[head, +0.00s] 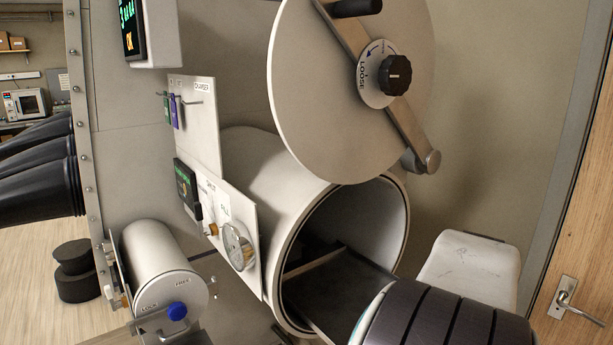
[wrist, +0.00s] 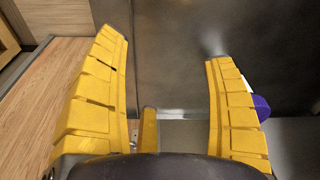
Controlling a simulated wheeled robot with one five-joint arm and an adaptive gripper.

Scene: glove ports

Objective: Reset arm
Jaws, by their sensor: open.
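A smooth grey metal surface (wrist: 170,75) lies beyond the fingertips. A small purple thing (wrist: 262,107) with a white edge shows just outside the right finger, partly hidden by it; I cannot tell what it is. My gripper's fingers do not show in the head view.
In the head view, the large round port (head: 399,220) is open, with a dark tray (head: 345,285) inside. Its disc door (head: 310,100) is swung up above it. A smaller cylinder (head: 160,265) stands lower left. Black gloves (head: 40,180) stick out at far left. A wooden door (head: 580,240) is at right.

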